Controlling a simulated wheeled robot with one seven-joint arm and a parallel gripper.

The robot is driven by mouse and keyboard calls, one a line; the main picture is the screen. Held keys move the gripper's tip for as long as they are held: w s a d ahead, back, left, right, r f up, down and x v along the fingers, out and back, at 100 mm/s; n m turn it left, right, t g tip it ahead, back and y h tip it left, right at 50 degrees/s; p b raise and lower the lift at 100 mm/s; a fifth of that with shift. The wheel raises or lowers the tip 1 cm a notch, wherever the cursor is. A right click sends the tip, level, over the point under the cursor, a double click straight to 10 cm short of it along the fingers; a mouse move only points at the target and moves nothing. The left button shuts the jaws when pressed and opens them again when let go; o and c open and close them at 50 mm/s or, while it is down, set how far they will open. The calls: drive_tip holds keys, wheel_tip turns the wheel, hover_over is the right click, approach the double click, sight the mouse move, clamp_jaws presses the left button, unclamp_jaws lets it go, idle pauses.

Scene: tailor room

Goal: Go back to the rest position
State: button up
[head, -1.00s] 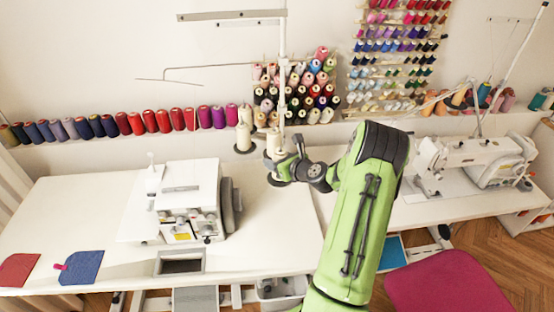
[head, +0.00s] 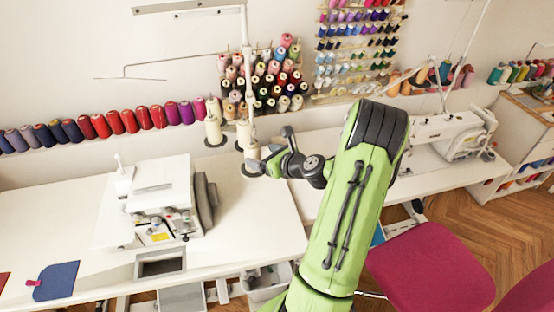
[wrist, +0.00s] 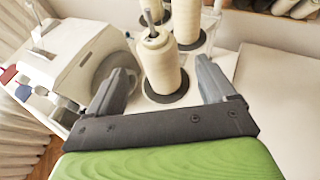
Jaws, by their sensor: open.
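My gripper (wrist: 160,92) is open in the wrist view. Its two fingers stand apart, one on each side of a cream thread cone (wrist: 162,65) on a dark round base. I cannot tell whether the fingers touch the cone. In the head view my gripper (head: 268,160) is at the end of my green arm, over the back right of the white table (head: 240,215). The cone shows there too (head: 252,152), partly hidden by the gripper.
A white overlock machine (head: 160,195) stands left of my gripper. A thread stand pole (head: 247,70) rises close by. Another sewing machine (head: 440,135) is at the right. A magenta chair (head: 430,265) stands in front. Thread spools (head: 265,80) line the wall.

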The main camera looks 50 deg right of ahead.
drive_tip(key=v, duration=0.8)
drive_tip(key=w+a+r+n+g+y, duration=0.1)
drive_tip(key=a+r+n+g+y, duration=0.15)
drive_tip(key=a+n, duration=0.85)
drive_tip(key=a+r+n+g+y, duration=0.15)
drive_tip(key=a+n+g, duration=0.25)
drive_tip(key=a+n, duration=0.65)
drive_tip(key=s+a+r+n+h, duration=0.1)
drive_tip(key=s+a+r+n, duration=0.1)
drive_tip(key=s+n, duration=0.2)
drive_tip(key=s+a+r+n+g+h, duration=0.1)
drive_tip(key=s+a+r+n, duration=0.1)
drive_tip(key=s+n, duration=0.3)
drive_tip(key=s+a+r+n, duration=0.2)
drive_tip(key=s+a+n, duration=0.1)
drive_tip(key=s+n, duration=0.2)
drive_tip(key=shift+a+r+n+h, duration=0.3)
drive_tip(key=shift+a+n+h, duration=0.1)
drive_tip(key=shift+n, duration=0.35)
